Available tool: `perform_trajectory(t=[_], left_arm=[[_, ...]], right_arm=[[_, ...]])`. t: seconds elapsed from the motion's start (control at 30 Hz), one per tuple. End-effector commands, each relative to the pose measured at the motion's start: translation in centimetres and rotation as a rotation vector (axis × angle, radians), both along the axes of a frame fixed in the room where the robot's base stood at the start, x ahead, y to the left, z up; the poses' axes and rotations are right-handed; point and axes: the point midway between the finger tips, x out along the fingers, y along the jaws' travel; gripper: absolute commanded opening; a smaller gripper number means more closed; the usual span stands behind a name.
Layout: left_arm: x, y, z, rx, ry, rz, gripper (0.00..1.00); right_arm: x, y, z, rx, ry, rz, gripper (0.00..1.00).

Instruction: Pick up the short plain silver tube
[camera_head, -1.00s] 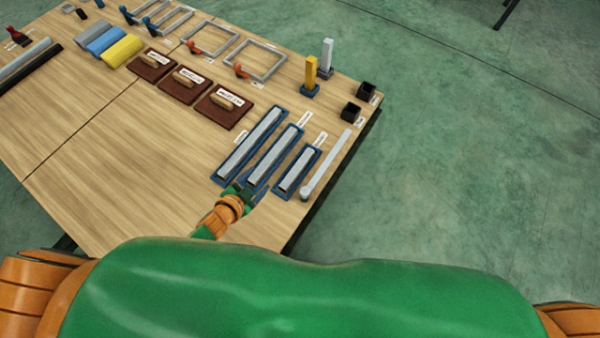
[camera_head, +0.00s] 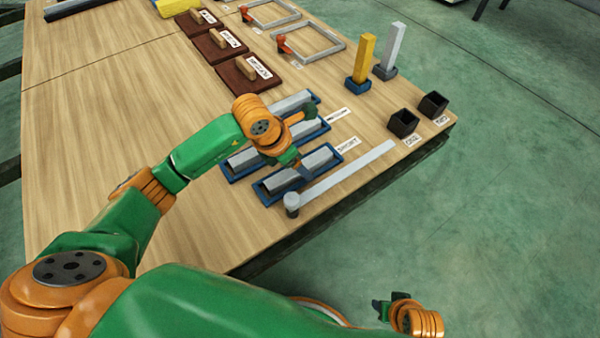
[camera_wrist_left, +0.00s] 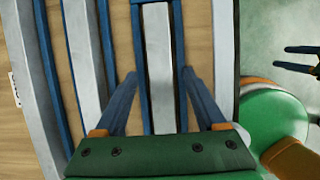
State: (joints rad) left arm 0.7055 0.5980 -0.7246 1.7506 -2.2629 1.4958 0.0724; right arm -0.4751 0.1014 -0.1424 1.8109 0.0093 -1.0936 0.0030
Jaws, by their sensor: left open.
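The short silver tube (camera_head: 318,157) lies in a blue tray beside a label that reads SHORT. In the left wrist view the tube (camera_wrist_left: 158,60) runs lengthwise between the fingers of my left gripper (camera_wrist_left: 160,74). The fingers are open, one on each side; I cannot tell whether they touch it. In the head view my left gripper (camera_head: 298,168) is over the short tray and hides part of the tube. My right gripper (camera_head: 392,304) is low, off the table's front edge; its two fingers show apart in the left wrist view (camera_wrist_left: 297,58).
Longer silver tubes (camera_head: 246,158) lie in blue trays (camera_head: 232,176) to the left of the short one. A long grey bar (camera_head: 350,172) with a round end lies close on the right. Black boxes (camera_head: 403,123) and upright yellow (camera_head: 364,60) and grey posts (camera_head: 392,46) stand farther back.

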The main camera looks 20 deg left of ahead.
Motion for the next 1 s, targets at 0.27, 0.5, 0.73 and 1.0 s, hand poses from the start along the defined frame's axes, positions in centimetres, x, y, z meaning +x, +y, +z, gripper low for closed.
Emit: perform_trajectory(t=[0.27, 0.5, 0.73, 1.0], left_arm=[[0.14, -0.17, -0.46, -0.001, 0.001, -0.002, 0.70], [0.13, -0.16, -0.46, -0.001, 0.001, -0.001, 0.05], [0.14, -0.17, -0.43, -0.002, 0.000, -0.001, 0.00], [0.15, -0.17, 0.15, -0.003, 0.000, -0.001, 0.00]], right_arm=[[0.13, 0.02, 0.45, 0.000, -0.002, 0.000, 0.50], [0.13, 0.03, 0.42, 0.001, -0.003, 0.000, 0.50], [0.13, 0.04, 0.43, 0.001, -0.004, 0.000, 0.50], [-0.14, -0.07, -0.08, -0.002, 0.005, 0.001, 0.50]])
